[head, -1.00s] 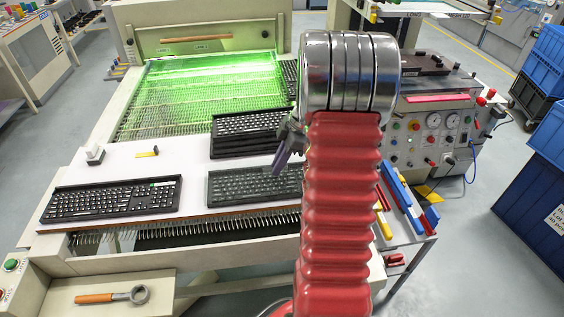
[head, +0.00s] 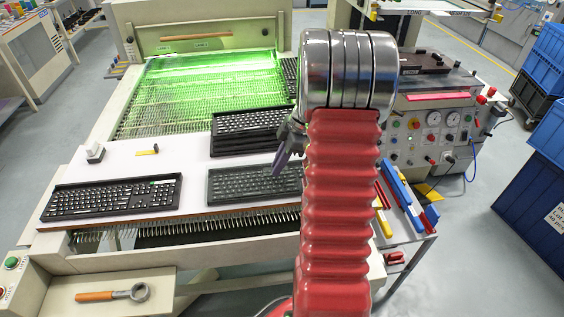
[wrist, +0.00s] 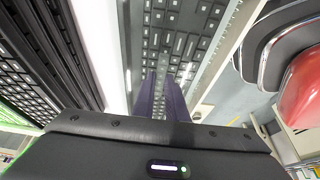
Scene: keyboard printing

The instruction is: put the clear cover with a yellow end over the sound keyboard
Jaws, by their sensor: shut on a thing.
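My gripper (head: 283,165) is partly hidden behind my arm. In the wrist view its two purple fingers (wrist: 164,95) are close together, right over a keyboard. That grey, hazy-looking keyboard (head: 245,186) lies at the front middle of the white table, its right end hidden by my arm. The clear cover is hard to make out; the grip seems to be on it at this keyboard, and no yellow end shows there. A black keyboard (head: 112,198) lies at the front left, with a small green mark near its upper right. I cannot tell by looks which keyboard is sound.
A stack of black keyboards (head: 240,141) stands behind the grey one. A green-lit mesh bed (head: 190,90) is behind. Coloured bars (head: 400,192) lie at the right.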

